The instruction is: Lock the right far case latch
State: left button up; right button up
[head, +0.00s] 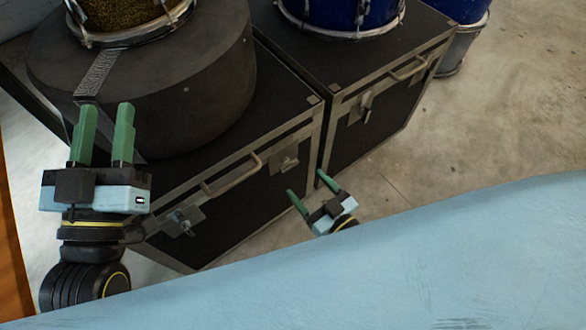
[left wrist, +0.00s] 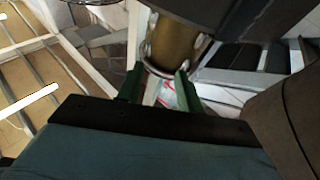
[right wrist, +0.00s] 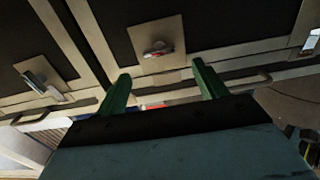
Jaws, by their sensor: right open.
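Two black cases with metal edges stand side by side, a left case (head: 240,215) and a right case (head: 370,130). The left case's front has a left latch (head: 185,220) and a right latch (head: 286,161). The right case shows a latch (head: 365,106) left of its handle. My right gripper (head: 308,186) is open and empty, in front of the cases near the gap. In the right wrist view, one latch plate (right wrist: 155,30) is ahead of the fingers and another (right wrist: 40,88) lies left; I cannot tell which they are. My left gripper (head: 100,135) appears open and empty.
A round black drum case (head: 190,85) lies on the left case, with a gold drum (head: 120,12) above. A blue drum (head: 340,15) stands on the right case. A pale blue surface (head: 450,250) fills the foreground. Concrete floor (head: 510,100) is clear at right.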

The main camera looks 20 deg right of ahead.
aim_at(291, 167)
jog(key=b+x, duration=0.1)
jog(key=x, duration=0.4)
jog(key=shift+w+a+b, duration=0.1)
jog(key=shift+w+b, duration=0.05)
jog(key=shift+b, duration=0.2)
pick_arm(q)
jog(key=shift+s+a+r+t+h, duration=0.1)
jog(key=shift+s+r+t+h, duration=0.1)
jog(key=shift+s+r+t, duration=0.35)
jog(key=shift+s+a+r+t+h, duration=0.1)
jog(key=shift+s+r+t+h, duration=0.15)
jog(key=shift+r+t, duration=0.55)
jog(key=shift+s+r+t+h, duration=0.15)
jog(key=shift+s+r+t, duration=0.25)
jog(key=shift+r+t, duration=0.25)
pick_arm(e)
jog(key=shift+x, duration=0.8)
pick_arm(q)
jog(key=shift+f, duration=0.1)
pick_arm(e)
jog(key=c, duration=1)
